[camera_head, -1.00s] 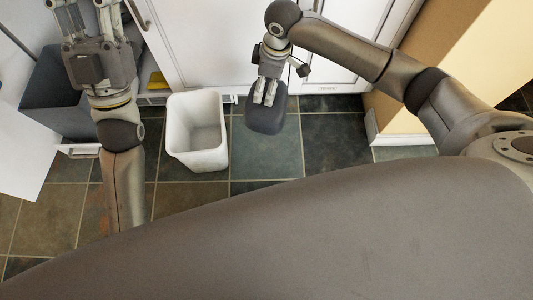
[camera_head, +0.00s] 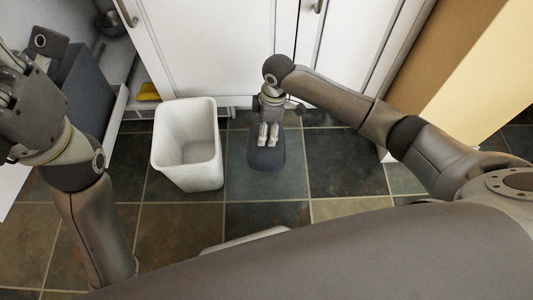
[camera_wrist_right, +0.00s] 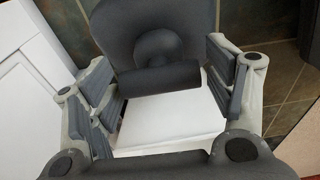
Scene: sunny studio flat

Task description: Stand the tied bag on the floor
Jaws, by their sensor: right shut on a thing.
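The tied bag (camera_head: 266,158) is dark grey and rounded. It hangs upright below my right gripper (camera_head: 269,142), to the right of the white bin. In the right wrist view the bag (camera_wrist_right: 155,35) shows a rolled, tied neck between the fingers of my right gripper (camera_wrist_right: 160,85), which is shut on it. Whether the bag's underside touches the tiled floor (camera_head: 265,185) is hidden from above. My left gripper (camera_head: 8,70) is at the left edge of the head view, away from the bag and partly cut off, so its opening is unclear.
An empty white bin (camera_head: 200,176) stands on the floor left of the bag. White cabinet doors (camera_head: 225,50) rise behind. A dark grey box (camera_head: 88,85) and a yellow thing (camera_head: 148,92) are at the left. Bare tiles (camera_head: 345,165) lie to the right.

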